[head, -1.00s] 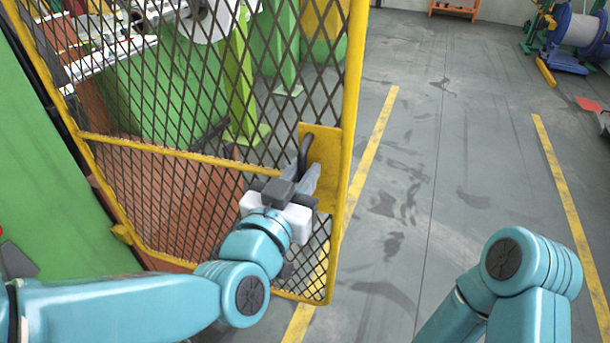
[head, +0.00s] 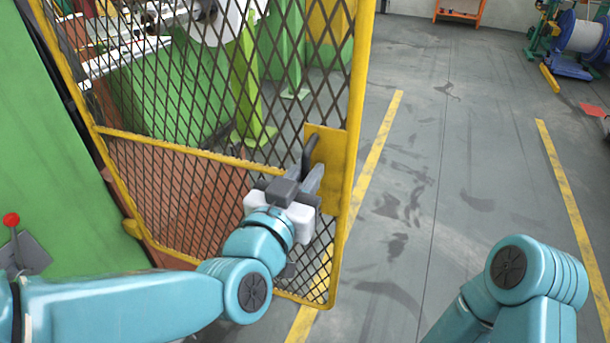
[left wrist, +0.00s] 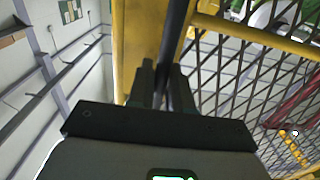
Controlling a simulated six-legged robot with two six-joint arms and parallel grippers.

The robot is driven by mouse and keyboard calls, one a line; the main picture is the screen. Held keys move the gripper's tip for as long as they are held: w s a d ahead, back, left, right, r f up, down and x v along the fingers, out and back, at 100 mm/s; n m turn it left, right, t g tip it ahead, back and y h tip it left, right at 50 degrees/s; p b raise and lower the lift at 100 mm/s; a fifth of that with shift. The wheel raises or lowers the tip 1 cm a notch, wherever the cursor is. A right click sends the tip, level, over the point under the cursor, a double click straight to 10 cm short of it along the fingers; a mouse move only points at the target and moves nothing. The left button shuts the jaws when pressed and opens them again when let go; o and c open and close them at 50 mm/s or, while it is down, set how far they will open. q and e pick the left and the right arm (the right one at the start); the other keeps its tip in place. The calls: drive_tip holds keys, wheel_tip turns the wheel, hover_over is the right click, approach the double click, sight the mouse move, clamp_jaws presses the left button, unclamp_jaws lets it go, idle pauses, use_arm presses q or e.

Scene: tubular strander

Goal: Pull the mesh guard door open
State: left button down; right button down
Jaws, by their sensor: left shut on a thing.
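The mesh guard door (head: 195,160) has a yellow frame and dark diamond mesh. It stands ajar across the left half of the head view, its free edge towards the middle. A yellow plate (head: 333,150) near that edge carries a dark bar handle (head: 309,152). My left gripper (head: 312,178) is shut on the handle. In the left wrist view the fingers (left wrist: 163,88) close around the dark handle (left wrist: 172,45) beside the yellow plate (left wrist: 142,40). My right arm shows at the lower right of the head view, but its gripper is not visible.
Green machinery (head: 170,100) stands behind the mesh. A green panel (head: 50,150) with a red-knobbed lever (head: 12,220) is at the left. A cable reel (head: 580,32) stands far right.

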use_arm(q)
drive_tip(key=c, duration=1.2)
unclamp_jaws()
drive_tip(key=shift+s, duration=0.1)
drive_tip(key=b+v, duration=0.5)
drive_tip(key=v, duration=1.1)
drive_tip(key=shift+b, duration=0.4)
drive_tip(key=shift+a, duration=0.1)
